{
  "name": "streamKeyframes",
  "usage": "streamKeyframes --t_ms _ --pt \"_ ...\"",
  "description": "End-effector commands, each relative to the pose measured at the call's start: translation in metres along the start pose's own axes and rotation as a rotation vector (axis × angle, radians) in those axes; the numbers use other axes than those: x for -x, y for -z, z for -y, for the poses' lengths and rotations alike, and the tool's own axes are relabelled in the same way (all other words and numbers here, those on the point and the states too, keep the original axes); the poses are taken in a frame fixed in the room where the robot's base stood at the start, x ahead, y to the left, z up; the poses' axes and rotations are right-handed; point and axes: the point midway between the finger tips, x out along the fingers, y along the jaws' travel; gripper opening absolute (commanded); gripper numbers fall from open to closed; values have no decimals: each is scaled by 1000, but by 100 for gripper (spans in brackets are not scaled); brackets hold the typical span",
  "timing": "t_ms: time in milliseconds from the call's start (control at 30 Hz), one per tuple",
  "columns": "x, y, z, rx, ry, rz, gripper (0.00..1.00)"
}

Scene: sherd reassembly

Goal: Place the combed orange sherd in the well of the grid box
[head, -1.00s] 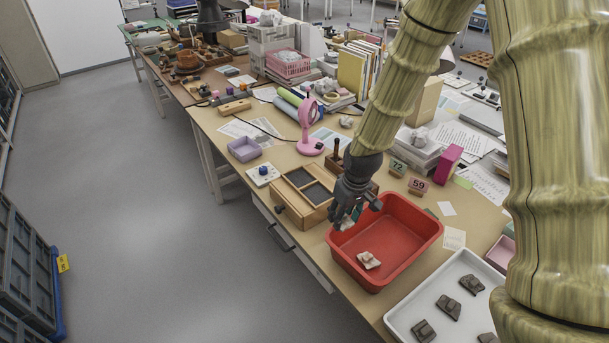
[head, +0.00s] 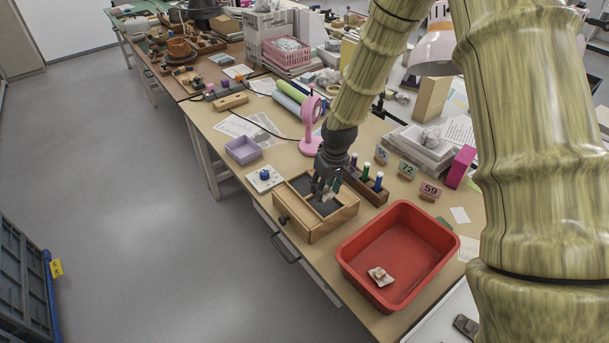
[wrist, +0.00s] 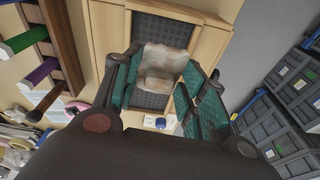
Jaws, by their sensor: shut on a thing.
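My gripper (head: 325,191) is shut on a pale orange-tan sherd with a ridged surface. In the wrist view the sherd (wrist: 163,66) sits between the two green-padded fingers. In the head view it is mostly hidden by the fingers. The grid box (head: 323,230) is a light wooden box with dark, grid-textured wells. My gripper and the sherd are over this box. In the wrist view a dark well (wrist: 151,100) shows behind and below the sherd. I cannot tell whether the sherd touches the box.
A red tub (head: 449,243) stands right of the box with another pale sherd (head: 381,276) in it. A wooden rack (head: 372,192) with coloured upright markers stands close behind the box. A white tile with a blue knob (head: 264,175), a pink lamp (head: 311,112) and number tags (head: 430,190) are near.

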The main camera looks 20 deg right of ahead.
Motion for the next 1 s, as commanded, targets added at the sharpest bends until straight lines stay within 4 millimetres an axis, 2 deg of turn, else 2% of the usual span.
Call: streamKeyframes --t_ms 33,300,500,767,1000 --pt "0 11 0 0 0 -1 18" --pt "-14 64 3 0 0 0 18" --pt "-23 92 6 2 1 -1 18" --pt "-29 99 6 3 1 1 18" --pt "-49 95 6 4 1 1 18"
